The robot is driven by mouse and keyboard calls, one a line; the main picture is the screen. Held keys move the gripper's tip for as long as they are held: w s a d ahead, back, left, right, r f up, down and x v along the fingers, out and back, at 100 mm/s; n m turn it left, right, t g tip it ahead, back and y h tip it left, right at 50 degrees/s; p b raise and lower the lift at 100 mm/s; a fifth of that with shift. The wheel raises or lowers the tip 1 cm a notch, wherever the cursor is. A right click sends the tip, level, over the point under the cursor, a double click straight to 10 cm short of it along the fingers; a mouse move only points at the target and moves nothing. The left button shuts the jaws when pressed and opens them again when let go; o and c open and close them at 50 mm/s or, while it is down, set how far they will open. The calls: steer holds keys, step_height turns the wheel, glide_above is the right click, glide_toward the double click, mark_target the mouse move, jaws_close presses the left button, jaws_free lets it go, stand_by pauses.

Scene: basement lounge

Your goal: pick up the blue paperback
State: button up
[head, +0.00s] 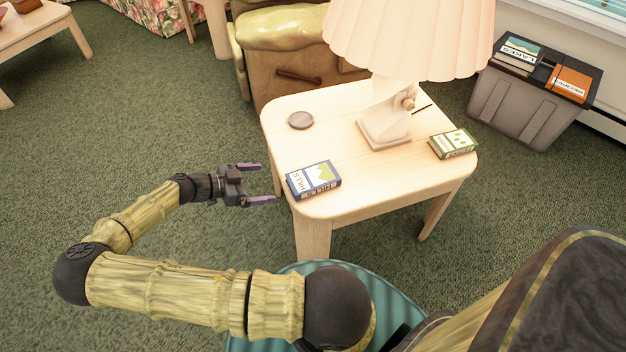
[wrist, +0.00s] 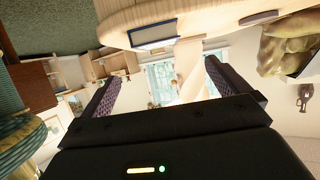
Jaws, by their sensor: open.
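The blue paperback (head: 314,180), with a cover reading HILLS, lies flat on the near left corner of the wooden side table (head: 330,120). In the wrist view the paperback (wrist: 153,35) shows upside down at the top, near the table edge. My gripper (head: 262,184) is open and empty, just left of the table edge. Its fingers point toward the paperback but are apart from it. The wrist view shows both purple-grey fingers spread (wrist: 162,95) with nothing between them.
A lamp (head: 385,128) stands at the table's middle back. A round coaster (head: 301,120) lies at the far left, a green book (head: 453,144) at the right. A grey bin (head: 530,105) with books on top stands behind right. An armchair (head: 290,80) is close behind the table.

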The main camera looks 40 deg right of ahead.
steer(key=b, duration=0.1)
glide_toward(305, 179)
steer(key=x, duration=0.5)
steer(key=shift+w+f, duration=0.2)
steer(key=shift+f, duration=0.1)
steer(key=shift+s+r+b+x, duration=0.15)
steer(key=shift+b+x, duration=0.2)
steer(key=shift+x, duration=1)
steer(key=shift+s+r+b+x, duration=0.15)
steer(key=shift+b+x, duration=0.15)
steer(key=shift+x, duration=1.05)
steer(key=c, duration=1)
step_height(305, 179, up, 10)
steer(key=shift+p, duration=1.2)
steer(key=shift+c, duration=0.2)
